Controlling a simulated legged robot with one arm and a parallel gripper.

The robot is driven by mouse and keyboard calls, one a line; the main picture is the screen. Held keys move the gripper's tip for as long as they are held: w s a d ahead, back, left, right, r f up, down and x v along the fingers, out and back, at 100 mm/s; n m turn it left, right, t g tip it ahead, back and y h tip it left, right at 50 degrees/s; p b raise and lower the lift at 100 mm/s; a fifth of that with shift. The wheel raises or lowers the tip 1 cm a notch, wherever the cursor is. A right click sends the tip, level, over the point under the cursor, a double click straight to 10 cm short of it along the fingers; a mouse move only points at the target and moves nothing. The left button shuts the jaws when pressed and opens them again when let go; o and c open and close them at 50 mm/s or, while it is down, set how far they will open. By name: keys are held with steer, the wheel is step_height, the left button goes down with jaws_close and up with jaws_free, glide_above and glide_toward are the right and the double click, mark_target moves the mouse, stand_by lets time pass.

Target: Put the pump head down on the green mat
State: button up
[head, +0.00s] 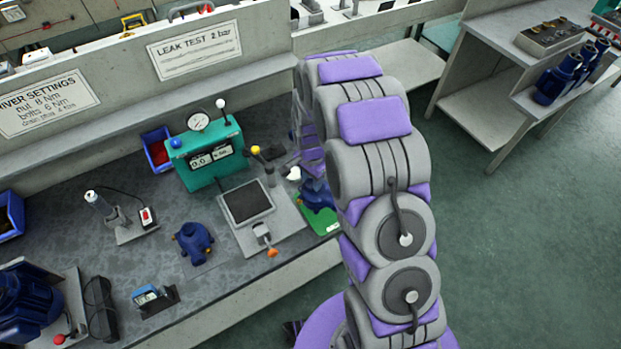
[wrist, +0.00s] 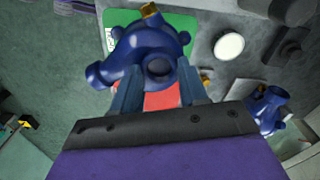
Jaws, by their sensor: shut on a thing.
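A blue pump head (wrist: 145,55) with a brass-coloured port sits between the fingers of my gripper (wrist: 157,84) in the wrist view. My gripper is shut on it. The green mat (wrist: 118,18) shows behind and beneath the pump head. In the head view the pump head (head: 317,195) is over the green mat (head: 327,226) at the bench's right end, partly hidden by my arm. I cannot tell whether it touches the mat. My gripper is mostly hidden behind my arm in the head view.
Left of the mat stands a test fixture with a dark plate (head: 246,202) and an orange-tipped lever. A green gauge unit (head: 208,155) is behind it. Another blue pump head (head: 193,242) sits on the bench. A white round item (wrist: 229,46) lies near the mat.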

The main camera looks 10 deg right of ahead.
steer(key=d, duration=0.1)
steer(key=d+f, duration=0.1)
steer(key=d, duration=0.1)
steer(key=shift+d, duration=0.2)
steer(key=shift+d+f, duration=0.2)
steer(key=shift+d, duration=0.05)
steer(key=shift+f+b, duration=0.35)
steer(key=shift+b, duration=0.05)
steer(key=a+f+b, duration=0.1)
steer(key=a+f, duration=0.2)
steer(key=shift+a+f, duration=0.1)
steer(key=shift+a, duration=0.1)
steer(key=shift+d+f, duration=0.2)
steer(key=shift+f, duration=0.15)
steer(key=shift+d+f, duration=0.4)
steer(key=shift+d, duration=0.25)
steer(key=shift+d+f, duration=0.4)
steer(key=shift+d, duration=0.25)
steer(key=shift+a, duration=1.25)
steer(key=shift+s+d+r, duration=0.1)
steer(key=shift+d, duration=1.4)
steer(key=shift+a, duration=0.65)
